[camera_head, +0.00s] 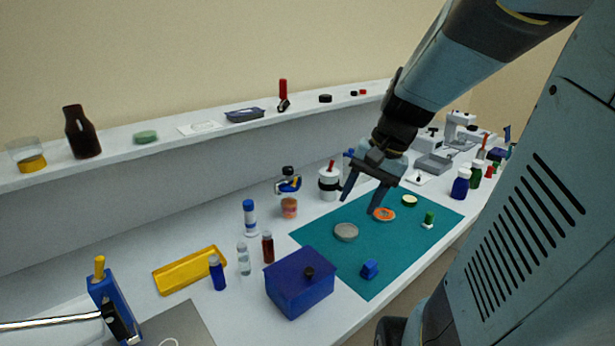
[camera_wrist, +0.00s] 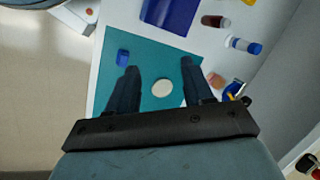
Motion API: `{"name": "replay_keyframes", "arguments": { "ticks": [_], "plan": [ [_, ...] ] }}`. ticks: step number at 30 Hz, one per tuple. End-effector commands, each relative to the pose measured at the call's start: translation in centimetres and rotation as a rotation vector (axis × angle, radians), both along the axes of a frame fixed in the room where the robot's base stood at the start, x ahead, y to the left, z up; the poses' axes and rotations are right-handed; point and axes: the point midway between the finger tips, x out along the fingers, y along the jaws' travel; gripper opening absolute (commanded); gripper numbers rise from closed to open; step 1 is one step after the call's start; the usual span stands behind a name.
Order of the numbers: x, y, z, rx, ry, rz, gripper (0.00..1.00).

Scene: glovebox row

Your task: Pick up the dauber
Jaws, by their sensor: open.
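My gripper (camera_head: 358,205) is open and empty above the teal mat (camera_head: 388,283), with its fingers pointing down. In the wrist view my gripper (camera_wrist: 160,66) has its fingers spread, with a pale round disc (camera_wrist: 162,88) between and below them. That grey disc also shows in the head view (camera_head: 346,232). A small green-topped piece with a white foot (camera_head: 428,219) stands near the mat's right edge and looks most like the dauber, though I cannot be certain. It is apart from my gripper and I cannot make it out in the wrist view.
Several vials, a yellow tray (camera_head: 190,269) and a cup (camera_head: 329,182) stand behind and left.

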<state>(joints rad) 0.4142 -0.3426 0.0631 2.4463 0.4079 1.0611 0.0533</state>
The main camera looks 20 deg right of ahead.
Motion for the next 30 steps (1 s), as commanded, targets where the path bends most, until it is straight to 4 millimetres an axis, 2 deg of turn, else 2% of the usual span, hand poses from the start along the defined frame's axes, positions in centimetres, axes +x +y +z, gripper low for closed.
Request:
{"name": "replay_keyframes", "arguments": {
  "ticks": [3,8,14,22,30],
  "plan": [
    [1.2,-1.7,-1.7,0.126,0.077,-0.135,0.51],
    [2.8,-4.1,-3.6,0.301,0.153,-0.309,0.51],
    [4.4,-8.0,-6.0,0.532,0.218,-0.531,0.51],
    [5.7,-14.7,-9.3,0.864,0.248,-0.833,0.51],
    [5.0,-23.0,-13.2,1.212,0.206,-1.127,0.51]
  ]
}}
